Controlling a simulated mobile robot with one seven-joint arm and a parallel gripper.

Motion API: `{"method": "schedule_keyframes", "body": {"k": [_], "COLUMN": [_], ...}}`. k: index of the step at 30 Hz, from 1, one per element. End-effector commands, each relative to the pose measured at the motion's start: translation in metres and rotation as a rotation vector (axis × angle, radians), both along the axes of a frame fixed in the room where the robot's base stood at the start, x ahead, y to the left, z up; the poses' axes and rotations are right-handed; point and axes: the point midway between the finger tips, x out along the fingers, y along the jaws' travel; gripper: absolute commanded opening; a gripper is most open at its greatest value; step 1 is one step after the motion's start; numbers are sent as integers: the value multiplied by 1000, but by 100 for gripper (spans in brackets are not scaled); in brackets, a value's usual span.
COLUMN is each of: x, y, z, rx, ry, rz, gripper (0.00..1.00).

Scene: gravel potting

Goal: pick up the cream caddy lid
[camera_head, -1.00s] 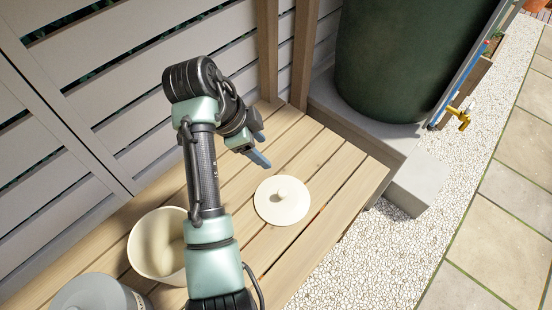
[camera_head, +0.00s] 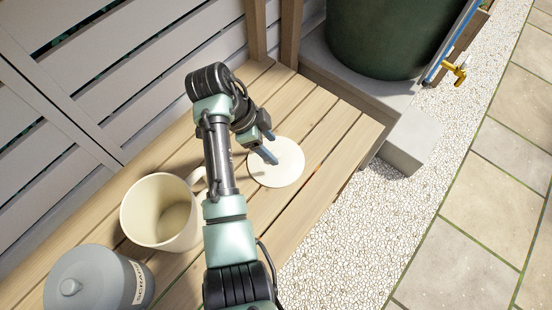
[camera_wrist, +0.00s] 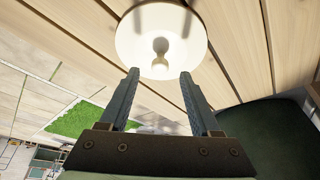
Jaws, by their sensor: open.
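The cream caddy lid (camera_head: 284,166) lies flat on the slatted wooden bench, a round disc. In the wrist view the lid (camera_wrist: 185,35) shows its round knob (camera_wrist: 160,45) just beyond my fingertips. My gripper (camera_head: 272,149) reaches over the lid from above and hides its knob in the head view. In the wrist view my gripper (camera_wrist: 158,72) is open, with its two fingers apart and nothing between them. The knob lies roughly in line with the gap.
An open cream caddy (camera_head: 160,212) with a handle stands left of my arm. A grey lidded tin (camera_head: 98,282) stands at the front left. A slatted fence (camera_head: 130,75) runs behind the bench (camera_head: 335,125). A dark green barrel (camera_head: 385,35) stands beyond on a grey plinth.

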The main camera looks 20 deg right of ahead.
Motion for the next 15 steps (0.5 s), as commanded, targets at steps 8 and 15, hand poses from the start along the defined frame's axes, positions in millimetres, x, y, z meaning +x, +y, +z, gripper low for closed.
{"method": "schedule_keyframes", "body": {"k": [8,15], "x": [-2,-2], "y": [-9,-8], "z": [-25,-24], "rx": [1,0], "ry": [-1,-1], "rz": [0,0], "gripper": [64,42]}}
